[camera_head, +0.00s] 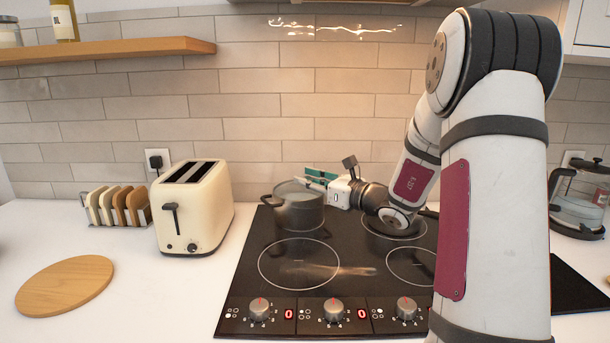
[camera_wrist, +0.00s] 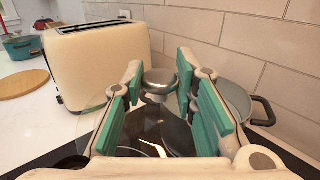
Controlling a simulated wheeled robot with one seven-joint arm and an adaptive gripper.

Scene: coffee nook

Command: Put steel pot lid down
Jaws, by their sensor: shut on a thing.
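The steel pot lid (camera_wrist: 150,128) has a clear glass pane and a round steel knob (camera_wrist: 160,77). In the wrist view my gripper (camera_wrist: 160,74) is shut on this knob, one green-padded finger on each side. A dark grey pot (camera_head: 298,212) stands on the back left of the hob. In the wrist view the pot (camera_wrist: 236,98) shows to the right of the lid, partly hidden by a finger. In the head view my gripper (camera_head: 318,182) is at the pot's upper right, and the lid (camera_head: 297,188) shows at the pot's top. I cannot tell whether they touch.
The black hob (camera_head: 250,285) has bare front rings and front knobs. A cream toaster (camera_head: 196,215) stands close to the left of the pot. A bread rack (camera_head: 118,208) and round wooden board (camera_head: 65,284) are farther left. The tiled wall is close behind.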

